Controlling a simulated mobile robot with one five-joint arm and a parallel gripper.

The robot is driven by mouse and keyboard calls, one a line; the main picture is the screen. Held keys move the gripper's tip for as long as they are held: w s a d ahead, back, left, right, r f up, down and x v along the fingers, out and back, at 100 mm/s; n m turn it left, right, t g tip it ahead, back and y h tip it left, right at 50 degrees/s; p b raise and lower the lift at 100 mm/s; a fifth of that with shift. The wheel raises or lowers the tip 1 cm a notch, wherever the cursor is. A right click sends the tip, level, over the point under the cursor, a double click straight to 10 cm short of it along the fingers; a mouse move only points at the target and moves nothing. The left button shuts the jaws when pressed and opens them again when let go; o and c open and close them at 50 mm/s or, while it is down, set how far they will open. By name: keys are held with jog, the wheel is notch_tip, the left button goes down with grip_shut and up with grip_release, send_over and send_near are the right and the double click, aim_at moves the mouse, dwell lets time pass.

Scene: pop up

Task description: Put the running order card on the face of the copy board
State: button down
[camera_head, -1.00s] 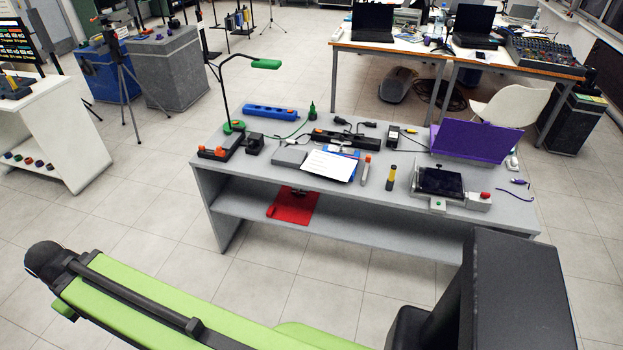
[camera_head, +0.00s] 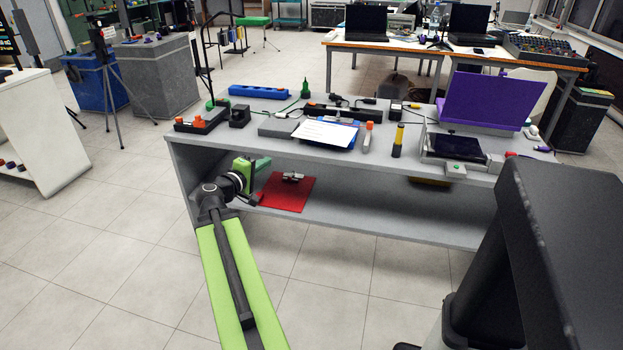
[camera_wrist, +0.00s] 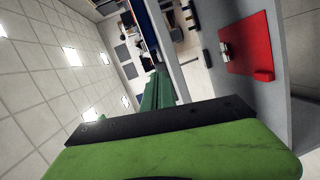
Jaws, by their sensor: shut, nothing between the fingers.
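A white printed sheet (camera_head: 322,132), which looks like the running order card, lies on a blue clipboard (camera_head: 350,140) on the grey desk top. A purple panel (camera_head: 490,100) stands tilted on the desk's right; I cannot tell for sure whether it is the copy board. A red clipboard (camera_head: 284,195) with a metal clip lies on the lower shelf; it also shows in the wrist view (camera_wrist: 255,45). My gripper (camera_head: 262,164) is shut and empty, by the desk's front left, left of the red clipboard. Its green fingers show in the wrist view (camera_wrist: 158,90).
The grey desk (camera_head: 190,150) has a lower shelf (camera_head: 350,220) below its top. A yellow-black marker (camera_head: 398,140), a dark tablet-like device (camera_head: 455,147) and a blue power strip (camera_head: 260,92) are on top. The floor in front is clear.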

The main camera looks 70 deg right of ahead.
aim_at(311, 154)
jog(key=shift+n+g+h, duration=0.4)
jog(key=shift+n+h, duration=0.1)
jog(key=shift+h, duration=0.2)
jog(key=s+d, duration=0.3)
jog(key=d, duration=0.2)
jog(key=s+d+b, duration=0.1)
jog(key=s+d, duration=0.2)
jog(key=d, duration=0.2)
jog(key=s+d, duration=0.3)
jog(key=d, duration=0.2)
jog(key=shift+s+d+f, duration=0.1)
jog(key=shift+s+f, duration=0.05)
jog(key=shift+s, duration=0.05)
jog(key=shift+s+d, duration=0.3)
jog(key=shift+s, duration=0.15)
jog(key=shift+w, duration=0.1)
